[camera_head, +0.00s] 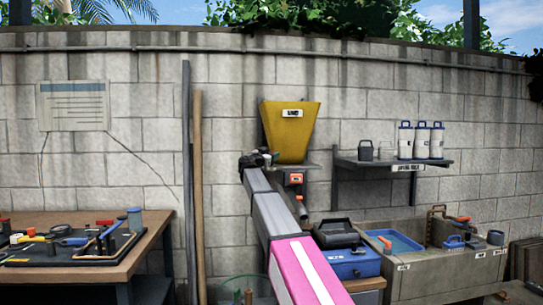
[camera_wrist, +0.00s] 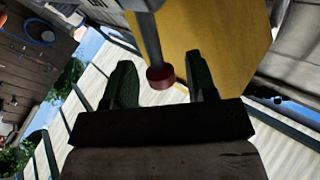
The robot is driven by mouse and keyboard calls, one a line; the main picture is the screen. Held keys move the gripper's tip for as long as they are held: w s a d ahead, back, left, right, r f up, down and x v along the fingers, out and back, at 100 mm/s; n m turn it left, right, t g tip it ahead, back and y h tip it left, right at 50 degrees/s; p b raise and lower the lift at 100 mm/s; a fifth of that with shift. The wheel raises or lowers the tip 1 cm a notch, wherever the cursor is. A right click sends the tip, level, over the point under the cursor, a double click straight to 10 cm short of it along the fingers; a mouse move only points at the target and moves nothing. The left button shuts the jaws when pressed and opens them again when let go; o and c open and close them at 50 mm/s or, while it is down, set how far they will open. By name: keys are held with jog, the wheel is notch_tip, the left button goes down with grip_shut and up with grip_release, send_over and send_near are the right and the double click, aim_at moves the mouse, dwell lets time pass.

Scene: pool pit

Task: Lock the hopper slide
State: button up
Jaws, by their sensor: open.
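The yellow hopper (camera_head: 290,135) is mounted on the block wall, with a small label near its top. A grey bracket with orange-marked parts (camera_head: 296,179) sits below it. My gripper (camera_head: 258,159) is at the hopper's lower left, small and dark in the head view. In the wrist view my gripper (camera_wrist: 160,68) is open, with one finger on each side of a grey rod ending in a dark red knob (camera_wrist: 160,78). I see gaps between the fingers and the knob. The hopper's yellow side (camera_wrist: 225,40) is behind them. I cannot tell the slide itself apart.
A shelf (camera_head: 400,165) with white bottles is right of the hopper. Below are a blue toolbox (camera_head: 350,264) and a stone sink (camera_head: 430,272). A wooden workbench (camera_head: 150,235) with tools stands at left. Two upright poles (camera_head: 197,190) lean against the wall.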

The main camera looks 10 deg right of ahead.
jog(key=v, duration=1)
jog(key=shift+s+a+f, duration=0.1)
jog(key=shift+a, duration=0.05)
